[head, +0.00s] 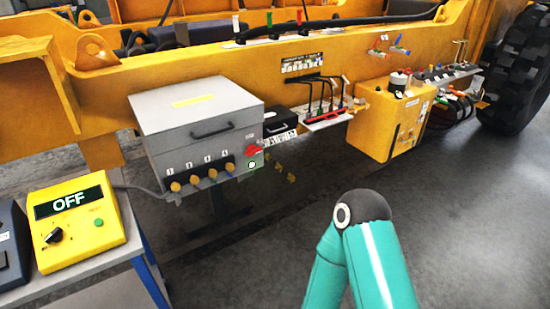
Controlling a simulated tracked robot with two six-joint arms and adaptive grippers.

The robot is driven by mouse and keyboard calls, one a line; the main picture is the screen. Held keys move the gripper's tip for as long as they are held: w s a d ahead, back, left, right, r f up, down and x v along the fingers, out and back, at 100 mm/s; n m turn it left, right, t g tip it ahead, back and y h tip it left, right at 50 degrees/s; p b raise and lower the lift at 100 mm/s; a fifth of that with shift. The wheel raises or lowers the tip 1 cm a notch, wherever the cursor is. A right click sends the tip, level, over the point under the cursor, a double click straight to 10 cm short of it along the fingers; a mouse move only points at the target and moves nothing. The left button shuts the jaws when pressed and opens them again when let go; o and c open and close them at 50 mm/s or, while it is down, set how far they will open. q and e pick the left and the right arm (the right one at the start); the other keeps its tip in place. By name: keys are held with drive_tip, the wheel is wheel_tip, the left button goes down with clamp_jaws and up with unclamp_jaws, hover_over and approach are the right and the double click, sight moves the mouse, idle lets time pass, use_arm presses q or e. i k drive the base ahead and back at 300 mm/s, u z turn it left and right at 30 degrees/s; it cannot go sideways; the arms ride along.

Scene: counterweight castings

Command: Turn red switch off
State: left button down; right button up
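A small red switch (253,151) sits at the lower right corner of a grey box (160,124). The box is fixed to the side of the yellow frame. I cannot make out which position the switch is in. A small pale round part (252,164) is just below it. A teal arm of mine bends at a dark elbow in the lower middle, to the right of and nearer than the grey box. Neither gripper is in view.
A yellow control box (112,242) with an "OFF" display and black knob stands on a table (105,283) at lower left. Cables and a red holder (322,116), a yellow tank (375,128) and a large tyre (522,70) lie rightward. The grey floor is clear.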

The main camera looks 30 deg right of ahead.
sight(252, 150)
drive_tip(key=u, duration=0.2)
drive_tip(key=i, duration=0.85)
drive_tip(key=z, duration=0.1)
